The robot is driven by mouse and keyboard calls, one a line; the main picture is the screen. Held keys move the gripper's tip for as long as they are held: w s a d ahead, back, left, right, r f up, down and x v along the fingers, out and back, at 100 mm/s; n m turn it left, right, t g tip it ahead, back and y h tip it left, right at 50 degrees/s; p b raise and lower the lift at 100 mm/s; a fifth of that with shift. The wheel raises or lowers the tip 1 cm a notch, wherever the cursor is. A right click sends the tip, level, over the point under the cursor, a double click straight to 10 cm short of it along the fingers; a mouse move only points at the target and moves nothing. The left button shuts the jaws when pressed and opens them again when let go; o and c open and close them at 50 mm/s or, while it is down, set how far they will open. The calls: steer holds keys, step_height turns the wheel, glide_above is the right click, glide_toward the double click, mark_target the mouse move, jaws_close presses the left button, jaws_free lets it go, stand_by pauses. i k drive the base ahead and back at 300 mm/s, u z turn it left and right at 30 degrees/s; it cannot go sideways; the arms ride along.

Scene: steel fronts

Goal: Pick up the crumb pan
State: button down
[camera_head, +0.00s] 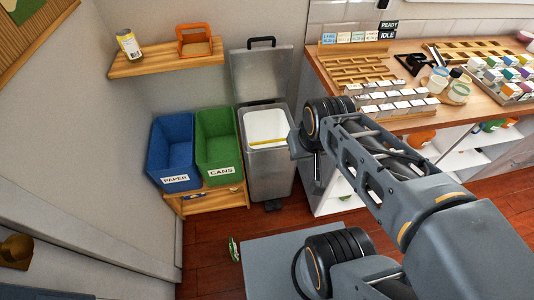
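I cannot make out a crumb pan for certain in the head view. An orange open-framed object (194,41) stands on the wooden wall shelf at the upper left; I cannot tell whether it is the pan. My arm reaches in from the lower right, and its far end is beside the open grey bin (268,172). My gripper's fingers cannot be made out there. The bin has a white inside and a yellow strip across it.
A can (129,44) stands on the wall shelf (160,62). A blue PAPER bin (171,150) and a green CANS bin (218,145) sit on a low wooden stand. A counter (485,103) at the right holds racks, boxes and cups. A small green item (233,249) lies on the floor.

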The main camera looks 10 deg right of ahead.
mark_target(195, 45)
steer(key=z, duration=0.65)
steer(key=i, duration=0.5)
steer(key=u, duration=2.25)
